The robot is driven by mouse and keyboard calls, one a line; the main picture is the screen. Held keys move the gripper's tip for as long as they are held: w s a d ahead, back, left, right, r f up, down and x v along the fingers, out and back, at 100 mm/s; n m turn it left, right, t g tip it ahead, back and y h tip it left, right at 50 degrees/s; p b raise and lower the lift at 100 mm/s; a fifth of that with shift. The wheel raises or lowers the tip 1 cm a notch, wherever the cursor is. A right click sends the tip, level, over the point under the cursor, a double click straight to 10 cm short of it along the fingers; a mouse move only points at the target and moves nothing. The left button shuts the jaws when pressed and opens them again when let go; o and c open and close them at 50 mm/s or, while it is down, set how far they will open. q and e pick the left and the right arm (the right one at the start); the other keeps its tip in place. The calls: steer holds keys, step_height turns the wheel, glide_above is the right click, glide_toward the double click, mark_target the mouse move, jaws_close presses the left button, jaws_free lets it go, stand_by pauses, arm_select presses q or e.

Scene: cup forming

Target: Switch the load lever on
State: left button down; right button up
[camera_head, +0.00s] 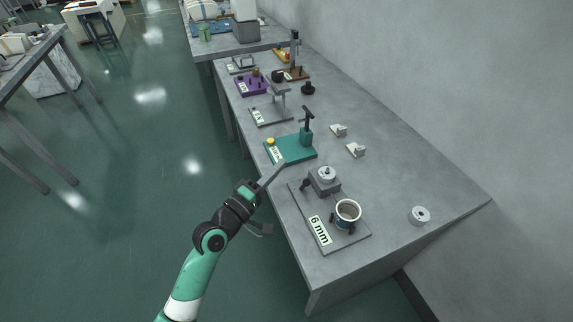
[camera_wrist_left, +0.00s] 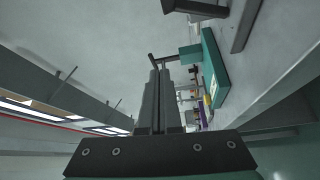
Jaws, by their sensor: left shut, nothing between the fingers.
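My left gripper (camera_head: 281,167) is shut and empty, over the left edge of the bench beside a teal fixture (camera_head: 298,149). The teal fixture has a teal post, a black T-shaped handle (camera_head: 308,112) and a yellow knob (camera_head: 270,142). In the left wrist view the shut fingers (camera_wrist_left: 158,74) point away from the camera, with the teal plate (camera_wrist_left: 214,70) to their right. Nearer on the bench, a grey plate labelled 6 mm (camera_head: 319,230) bears a grey block (camera_head: 324,181) with a short black lever (camera_head: 304,186), and a cup (camera_head: 347,212). I cannot tell which part is the load lever.
Further back stand a grey fixture (camera_head: 270,112), a purple one (camera_head: 250,84) and a brown one (camera_head: 296,72). Two small pale pieces (camera_head: 339,130) and a grey ring (camera_head: 419,215) lie at the right. A wall bounds the bench there; open floor lies left.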

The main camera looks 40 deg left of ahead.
arm_select(q)
steer(key=s+f, duration=0.2)
steer(key=s, duration=0.5)
steer(key=shift+s+d+f, duration=0.15)
steer(key=shift+s+d, duration=0.05)
steer(key=shift+d, duration=0.05)
arm_select(e)
steer(key=shift+s+d+y, duration=0.2)
steer(key=shift+d+y, duration=0.1)
